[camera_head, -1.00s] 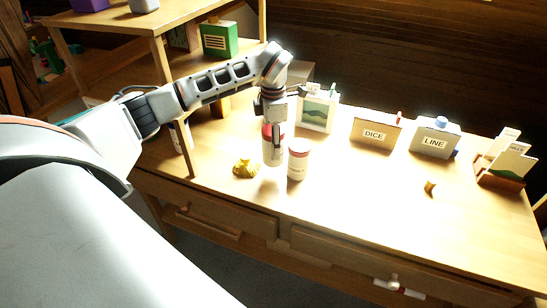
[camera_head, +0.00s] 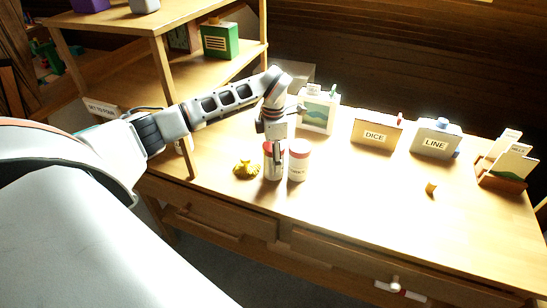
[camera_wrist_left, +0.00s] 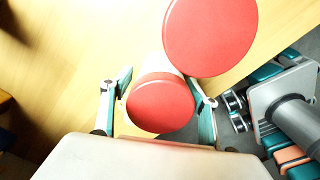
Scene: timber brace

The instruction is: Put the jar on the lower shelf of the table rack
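A white jar with a red lid (camera_head: 268,170) is between the fingers of my left gripper (camera_head: 277,162), low at the table top. In the left wrist view its red lid (camera_wrist_left: 160,103) lies between my left gripper's fingers (camera_wrist_left: 160,95), which appear closed on it. A second, similar jar (camera_head: 298,162) stands just right of it; its lid looks larger in the left wrist view (camera_wrist_left: 210,35). The rack's lower shelf (camera_head: 150,82) is at the left, behind my left arm, with a green box (camera_head: 220,40) on it.
A yellow object (camera_head: 246,168) lies left of the held jar. A picture box (camera_head: 317,112), a DICE box (camera_head: 376,132), a LINE box (camera_head: 436,140) and a card holder (camera_head: 502,178) line the back and right. A rack post (camera_head: 186,150) stands left. The table's front middle is mostly clear.

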